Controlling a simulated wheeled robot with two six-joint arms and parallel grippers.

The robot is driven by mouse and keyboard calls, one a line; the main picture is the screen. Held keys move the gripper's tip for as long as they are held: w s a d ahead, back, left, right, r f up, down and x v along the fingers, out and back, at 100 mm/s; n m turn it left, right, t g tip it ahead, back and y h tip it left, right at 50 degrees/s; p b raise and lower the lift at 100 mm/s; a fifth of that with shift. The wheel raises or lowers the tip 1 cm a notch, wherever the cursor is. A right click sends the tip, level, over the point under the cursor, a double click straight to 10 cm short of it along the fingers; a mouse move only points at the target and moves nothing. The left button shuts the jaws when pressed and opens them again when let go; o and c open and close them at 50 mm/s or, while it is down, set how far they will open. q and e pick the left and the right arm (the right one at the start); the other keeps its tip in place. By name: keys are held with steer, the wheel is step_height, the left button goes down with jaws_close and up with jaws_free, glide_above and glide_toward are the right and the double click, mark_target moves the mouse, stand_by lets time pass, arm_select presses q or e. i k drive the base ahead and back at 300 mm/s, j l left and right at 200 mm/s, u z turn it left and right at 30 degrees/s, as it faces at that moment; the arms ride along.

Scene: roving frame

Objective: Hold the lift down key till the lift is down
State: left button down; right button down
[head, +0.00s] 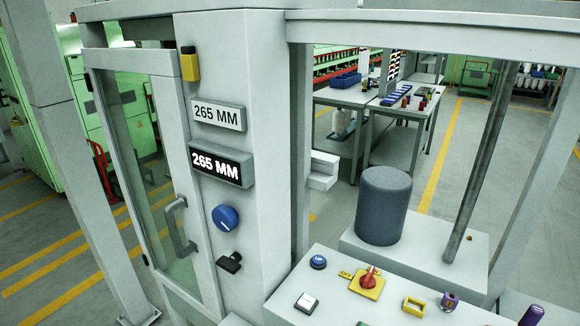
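A grey column carries a light plate (218,114) reading "265 MM" and, below it, a black display (221,165) also reading "265 MM". A sloping panel (330,284) at the bottom holds a white square key (306,303), a round blue button (318,262) and a red rotary switch on a yellow plate (368,282). I cannot tell which control is the lift down key. A dark grey cylinder (384,206) stands upright on a pale block (420,246) behind the panel, beside a dark vertical post (482,160). Neither of my grippers is in view.
A blue knob (225,217) and a small black handle (229,262) sit on the column's front. A glazed door with a grey handle (180,227) is to the left. A yellow frame (413,306) and purple items (449,301) are on the panel's right. Workbenches stand behind.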

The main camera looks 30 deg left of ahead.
mark_target(306, 302)
steer(key=j+u, duration=0.1)
steer(key=j, duration=0.75)
steer(key=j+u, duration=0.15)
steer(key=j, duration=0.7)
steer(key=i+j+u, duration=0.1)
steer(key=j, duration=0.75)
steer(key=z, duration=1.35)
steer(key=i+j, duration=0.05)
